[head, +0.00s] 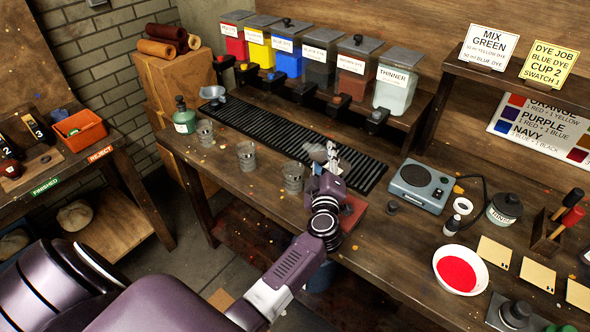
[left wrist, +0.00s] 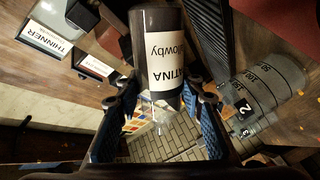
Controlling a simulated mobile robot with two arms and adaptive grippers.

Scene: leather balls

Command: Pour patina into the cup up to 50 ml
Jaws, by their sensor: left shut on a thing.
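My left gripper (head: 325,160) is over the workbench, near the rightmost of three clear grey measuring cups (head: 293,178). It is shut on the dark patina bottle (left wrist: 152,30), whose white label reads upside down in the left wrist view, between blue finger pads (left wrist: 152,110). In the head view the bottle is small and partly hidden by the gripper. A cup with 50, 100 and 150 marks (left wrist: 270,82) shows at the right of the left wrist view, apart from the bottle. I cannot make out a liquid level. My right gripper is not in view.
A black drip grate (head: 270,130) runs behind the cups, below several dye dispensers (head: 288,57). A green bottle (head: 184,116) stands at the grate's left. A scale-like grey device (head: 420,187) and a white bowl of red dye (head: 460,270) are to the right.

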